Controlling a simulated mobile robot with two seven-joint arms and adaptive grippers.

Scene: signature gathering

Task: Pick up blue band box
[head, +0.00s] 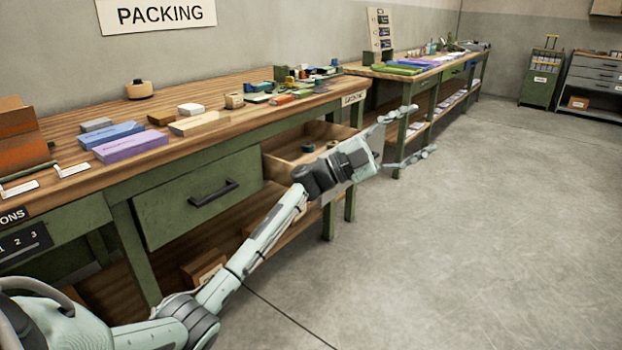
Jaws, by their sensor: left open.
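A flat blue box (110,135) lies on the wooden top of the packing bench, at the left of the head view. It is the only clearly blue box near me; I cannot make out a band on it. A purple box (130,147) lies close in front of it. My left gripper (424,131) is open and empty, out over the floor past the front edge of the bench, well to the right of the blue box. My right gripper is not in view.
An open drawer (283,168) juts from the bench behind my left arm. Grey, tan and white boxes, a tape roll (140,90) and an orange-brown stand (22,140) share the bench top. A second bench (420,77) stands farther back. The floor at right is clear.

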